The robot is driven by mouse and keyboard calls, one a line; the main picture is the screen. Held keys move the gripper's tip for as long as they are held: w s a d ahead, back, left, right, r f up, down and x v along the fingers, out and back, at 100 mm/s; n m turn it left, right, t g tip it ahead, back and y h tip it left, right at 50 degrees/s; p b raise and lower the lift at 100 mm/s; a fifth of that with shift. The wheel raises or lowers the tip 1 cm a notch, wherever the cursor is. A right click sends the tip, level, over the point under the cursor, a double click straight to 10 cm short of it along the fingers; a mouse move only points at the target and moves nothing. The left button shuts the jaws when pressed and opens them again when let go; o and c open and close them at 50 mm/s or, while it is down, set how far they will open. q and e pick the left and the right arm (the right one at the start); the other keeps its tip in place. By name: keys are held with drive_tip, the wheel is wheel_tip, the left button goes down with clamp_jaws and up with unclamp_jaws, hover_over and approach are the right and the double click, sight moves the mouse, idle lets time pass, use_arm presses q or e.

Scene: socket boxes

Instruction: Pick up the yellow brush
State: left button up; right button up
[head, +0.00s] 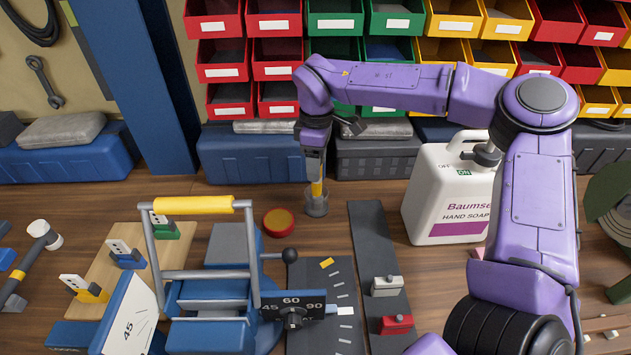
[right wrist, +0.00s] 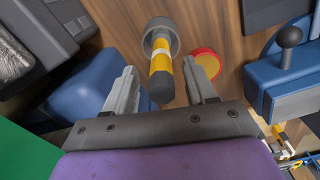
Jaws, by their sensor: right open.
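The yellow brush (head: 317,189) stands in a small grey cup (head: 317,208) on the wooden bench. In the right wrist view its yellow handle (right wrist: 160,62) has a white band and a dark end pointing toward my gripper, and its lower part is hidden in the cup (right wrist: 161,33). My right gripper (head: 315,168) is above the cup, pointing down. Its two fingers are apart, one on each side of the handle in the right wrist view (right wrist: 158,68), with visible gaps on both sides. My left gripper is not in view.
A red and yellow round tin (head: 279,222) lies close to the cup. A blue fixture with a yellow handle (head: 193,205) stands to the left front. A white soap jug (head: 436,205) is at the right. Blue boxes (head: 245,160) and coloured bins line the back.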

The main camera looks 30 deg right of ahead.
sight(317, 184)
drive_tip(key=shift+f, duration=0.7)
drive_tip(key=shift+s+f, duration=0.15)
drive_tip(key=shift+f, duration=0.3)
clamp_jaws()
